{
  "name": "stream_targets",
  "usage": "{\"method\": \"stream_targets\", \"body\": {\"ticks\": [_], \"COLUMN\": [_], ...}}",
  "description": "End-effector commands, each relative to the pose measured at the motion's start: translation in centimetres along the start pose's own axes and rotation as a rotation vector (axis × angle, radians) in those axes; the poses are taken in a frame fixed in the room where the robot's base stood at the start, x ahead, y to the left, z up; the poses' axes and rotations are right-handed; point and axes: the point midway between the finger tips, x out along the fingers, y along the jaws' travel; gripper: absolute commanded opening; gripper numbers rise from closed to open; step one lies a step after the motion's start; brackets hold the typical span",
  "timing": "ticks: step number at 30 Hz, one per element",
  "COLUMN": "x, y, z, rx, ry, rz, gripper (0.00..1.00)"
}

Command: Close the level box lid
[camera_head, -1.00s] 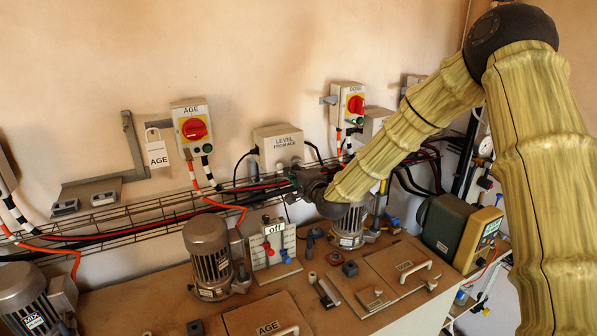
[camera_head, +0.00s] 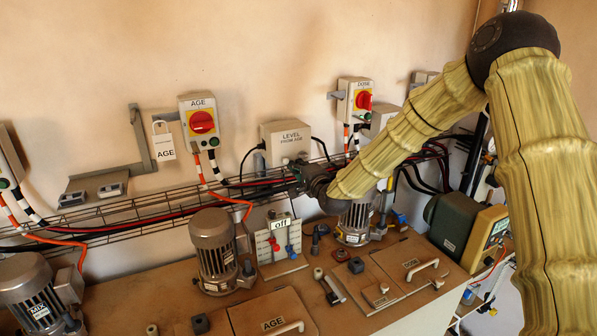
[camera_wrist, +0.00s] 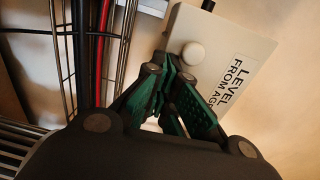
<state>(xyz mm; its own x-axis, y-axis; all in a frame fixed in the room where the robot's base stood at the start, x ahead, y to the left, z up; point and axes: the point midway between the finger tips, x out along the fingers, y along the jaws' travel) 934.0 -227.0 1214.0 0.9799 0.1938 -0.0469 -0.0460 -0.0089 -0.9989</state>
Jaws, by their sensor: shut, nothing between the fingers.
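The level box (camera_head: 284,138) is a pale grey box on the wall, labelled "LEVEL FROM AGE". Its labelled front (camera_wrist: 232,38) fills the upper right of the wrist view, with a round pale knob (camera_wrist: 192,54) near its edge. The lid looks flat over the box, but I cannot tell whether it is fully closed. My gripper (camera_head: 298,168) is at the box's lower right in the head view. In the wrist view its green-padded fingers (camera_wrist: 172,103) are shut and empty, just in front of the box by the knob. Contact is unclear.
A wire cable tray (camera_head: 150,207) with red and black cables runs along the wall below the box; it also shows close by my gripper in the wrist view (camera_wrist: 62,60). The AGE switch (camera_head: 202,122) and DOSE switch (camera_head: 357,103) flank the box. Motors (camera_head: 213,245) stand on the bench below.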

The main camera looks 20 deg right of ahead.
Motion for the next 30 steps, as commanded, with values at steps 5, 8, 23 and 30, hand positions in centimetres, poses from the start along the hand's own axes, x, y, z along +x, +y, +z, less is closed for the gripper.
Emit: {"method": "stream_targets", "body": {"ticks": [5,8,23,30], "x": [0.8,1.1,1.5,0.2], "y": [0.9,0.9,0.2,0.3], "z": [-0.1,-0.1,-0.1,0.2], "rx": [0.001,0.001,0.0,0.001], "ry": [0.002,0.002,0.003,-0.001], "rz": [-0.043,-0.063,-0.082,-0.083], "gripper": [0.0,0.0,0.0,0.0]}}
